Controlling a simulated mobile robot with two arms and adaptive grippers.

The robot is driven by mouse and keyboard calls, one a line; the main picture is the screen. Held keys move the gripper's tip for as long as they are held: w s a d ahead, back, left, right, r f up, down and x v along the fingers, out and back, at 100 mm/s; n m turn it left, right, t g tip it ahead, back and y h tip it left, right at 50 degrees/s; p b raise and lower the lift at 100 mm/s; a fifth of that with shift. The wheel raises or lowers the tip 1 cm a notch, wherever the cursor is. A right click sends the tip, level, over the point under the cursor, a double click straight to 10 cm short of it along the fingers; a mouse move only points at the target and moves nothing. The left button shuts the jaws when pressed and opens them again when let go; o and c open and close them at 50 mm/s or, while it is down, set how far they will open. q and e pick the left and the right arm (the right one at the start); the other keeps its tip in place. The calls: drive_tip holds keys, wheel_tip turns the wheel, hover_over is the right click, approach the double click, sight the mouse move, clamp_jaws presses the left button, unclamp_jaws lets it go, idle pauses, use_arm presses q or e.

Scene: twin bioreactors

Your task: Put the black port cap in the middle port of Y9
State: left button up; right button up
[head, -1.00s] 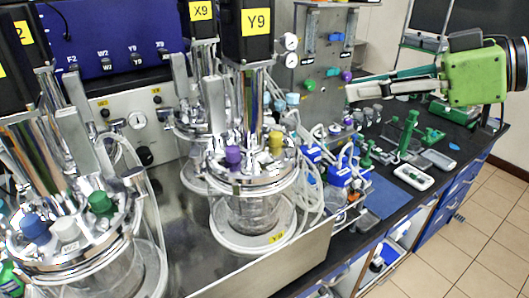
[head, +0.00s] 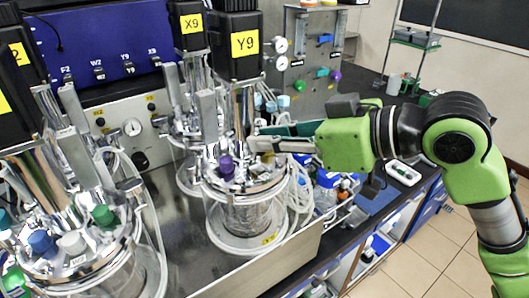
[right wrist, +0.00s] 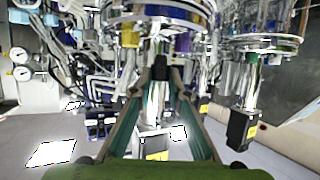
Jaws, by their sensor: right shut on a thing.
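The reactor labelled Y9 (head: 245,43) stands at the centre of the head view, with its metal lid (head: 236,190) below. A purple cap (head: 227,168) sits on the lid's front; it also shows in the right wrist view (right wrist: 182,42), with a yellow cap (right wrist: 131,37) to its left. My right gripper (head: 258,145) reaches in from the right over Y9's lid. In the right wrist view, its fingers close on a small dark thing, apparently the black port cap (right wrist: 161,69). The middle port is hidden or too unclear to tell. My left gripper is not in view.
Reactor X9 (head: 191,23) stands close behind Y9. Another reactor at the left carries blue (head: 41,241), white (head: 71,243) and green (head: 103,215) caps. Tubes and bottles crowd Y9's right side. A metal tray edge (head: 290,262) runs in front.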

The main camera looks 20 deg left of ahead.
drive_tip(key=shift+s+a+f, duration=0.2)
drive_tip(key=shift+a+f, duration=0.05)
drive_tip(key=shift+f, duration=0.1)
drive_tip(key=f, duration=0.1)
drive_tip(key=f+p, duration=0.1)
drive_tip(key=shift+s+a+f+p, duration=0.1)
drive_tip(key=shift+a+f+p, duration=0.1)
drive_tip(key=shift+f+p, duration=0.15)
drive_tip(key=shift+d+f, duration=0.1)
drive_tip(key=shift+f, duration=0.3)
drive_tip(key=shift+f, duration=0.1)
drive_tip(key=o, duration=0.8)
drive_tip(key=shift+o, duration=0.2)
